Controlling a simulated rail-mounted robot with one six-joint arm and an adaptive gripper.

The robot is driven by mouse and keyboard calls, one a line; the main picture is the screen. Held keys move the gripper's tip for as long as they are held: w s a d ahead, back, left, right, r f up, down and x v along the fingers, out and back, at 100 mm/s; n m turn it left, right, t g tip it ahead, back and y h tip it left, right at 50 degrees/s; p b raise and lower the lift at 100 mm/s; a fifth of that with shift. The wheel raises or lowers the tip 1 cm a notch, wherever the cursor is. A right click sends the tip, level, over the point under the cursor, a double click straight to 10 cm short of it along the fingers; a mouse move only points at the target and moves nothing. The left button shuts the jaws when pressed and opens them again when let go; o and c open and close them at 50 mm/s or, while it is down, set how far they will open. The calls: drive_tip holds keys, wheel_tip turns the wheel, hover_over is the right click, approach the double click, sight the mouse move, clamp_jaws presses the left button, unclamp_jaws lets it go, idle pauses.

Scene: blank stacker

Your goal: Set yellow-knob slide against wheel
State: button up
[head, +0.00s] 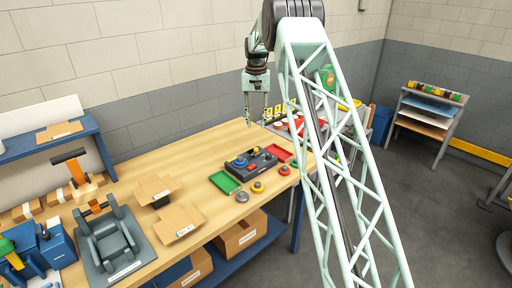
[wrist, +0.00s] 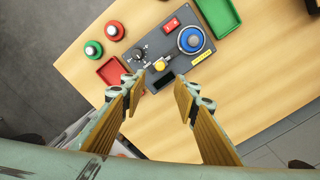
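The grey control panel (wrist: 150,30) lies on the wooden bench; it also shows in the head view (head: 262,168). A round yellow knob (wrist: 160,65) sits near its lower middle in the wrist view, beside a dark rectangular recess (wrist: 163,81). The blue wheel (wrist: 191,40) is up and right of the knob, with a visible gap between them; it shows in the head view (head: 240,161). My gripper (wrist: 157,87) is open and empty, its fingers pointing toward the knob's end of the panel. In the head view my gripper (head: 257,121) hangs above the bench.
The panel also has a red switch (wrist: 172,23) and a black knob (wrist: 140,55). A green tray (wrist: 219,14) and a red tray (wrist: 112,71) flank it. Red (wrist: 114,31) and green (wrist: 93,49) buttons stand beyond the red tray. Bare bench lies right of the panel in the wrist view.

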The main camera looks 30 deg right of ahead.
sight(256, 148)
drive_tip(key=shift+f, duration=0.1)
drive_tip(key=shift+f, duration=6.8)
drive_tip(key=shift+c, duration=0.3)
clamp_jaws()
